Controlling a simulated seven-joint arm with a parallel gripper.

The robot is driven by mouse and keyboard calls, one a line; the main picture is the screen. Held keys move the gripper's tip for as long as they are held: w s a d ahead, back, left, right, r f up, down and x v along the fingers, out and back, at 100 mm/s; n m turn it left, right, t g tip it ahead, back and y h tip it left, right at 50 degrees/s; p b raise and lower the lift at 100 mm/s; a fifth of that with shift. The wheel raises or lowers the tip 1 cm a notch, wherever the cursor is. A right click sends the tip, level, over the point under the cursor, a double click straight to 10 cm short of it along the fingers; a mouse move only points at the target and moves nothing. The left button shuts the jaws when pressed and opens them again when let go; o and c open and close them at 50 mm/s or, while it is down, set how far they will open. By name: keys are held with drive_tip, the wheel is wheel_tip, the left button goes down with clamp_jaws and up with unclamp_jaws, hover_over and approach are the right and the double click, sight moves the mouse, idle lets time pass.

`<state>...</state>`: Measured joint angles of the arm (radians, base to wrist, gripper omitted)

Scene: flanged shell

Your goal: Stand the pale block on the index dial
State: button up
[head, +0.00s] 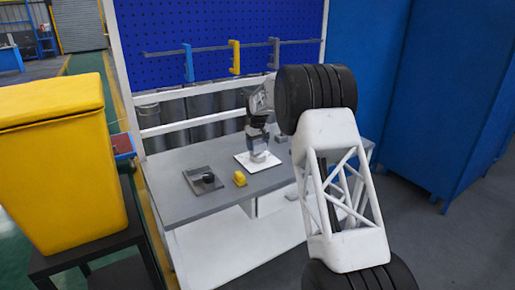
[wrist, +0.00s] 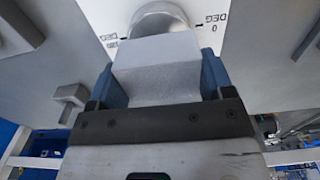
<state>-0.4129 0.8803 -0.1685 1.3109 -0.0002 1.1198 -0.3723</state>
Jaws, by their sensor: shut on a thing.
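My gripper (wrist: 158,82) is shut on the pale block (wrist: 155,52), with one blue finger on each side of it. The block is a plain light grey box and looks squared to the fingers. Just beyond it in the wrist view is the round, pale index dial (wrist: 157,19), on a white plate with "DEG" and "0" marks; the block hides part of it. In the head view my gripper (head: 258,136) points down over the white plate (head: 245,163) on the bench. I cannot tell whether the block touches the dial.
Farther left is a dark plate (head: 196,173) with a black part (head: 208,178). A blue pegboard (head: 220,40) rises behind. A yellow bin (head: 62,165) stands at left.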

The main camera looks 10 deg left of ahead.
sight(258, 143)
drive_tip(key=shift+f, duration=0.75)
drive_tip(key=shift+f, duration=0.15)
drive_tip(key=o, duration=1.1)
drive_tip(key=shift+o, duration=0.2)
wheel_tip(258, 143, up, 12)
drive_tip(key=shift+r, duration=0.15)
idle(0.4)
